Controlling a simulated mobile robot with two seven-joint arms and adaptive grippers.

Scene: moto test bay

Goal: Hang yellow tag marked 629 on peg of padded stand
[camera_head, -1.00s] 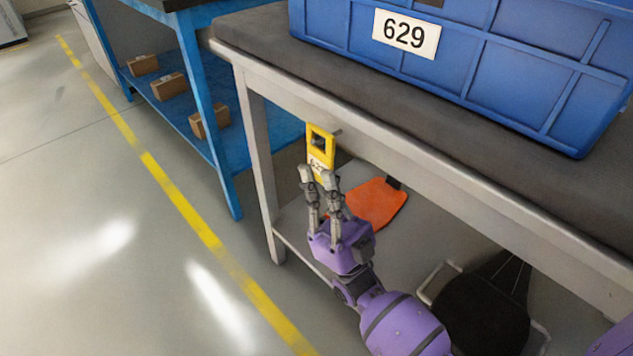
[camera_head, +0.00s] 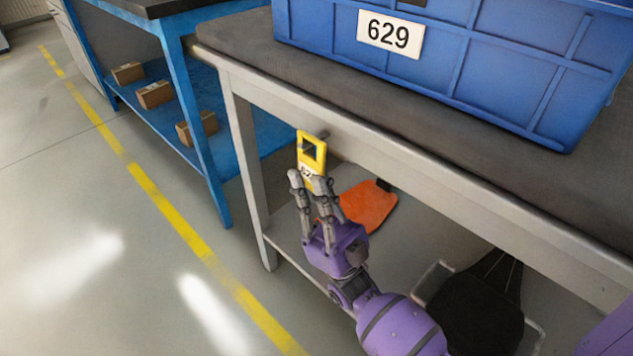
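The yellow tag (camera_head: 319,155) has a square opening in its upper part, and its printed number is partly covered by fingers. My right gripper (camera_head: 307,179) is shut on the tag's lower end and holds it up, slightly tilted, in front of the padded stand's side rail. The padded stand (camera_head: 228,48) has a dark grey cushioned top and a pale metal frame. A small dark peg (camera_head: 324,135) shows on the rail at the tag's upper right edge. I cannot tell whether the peg passes through the opening. My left gripper is not in view.
A blue crate (camera_head: 470,75) labelled 629 sits on the padded top. An orange item (camera_head: 368,206) and a black item (camera_head: 478,312) lie below the stand. A blue bench (camera_head: 205,150) with several cardboard boxes stands at left. The floor at left is clear.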

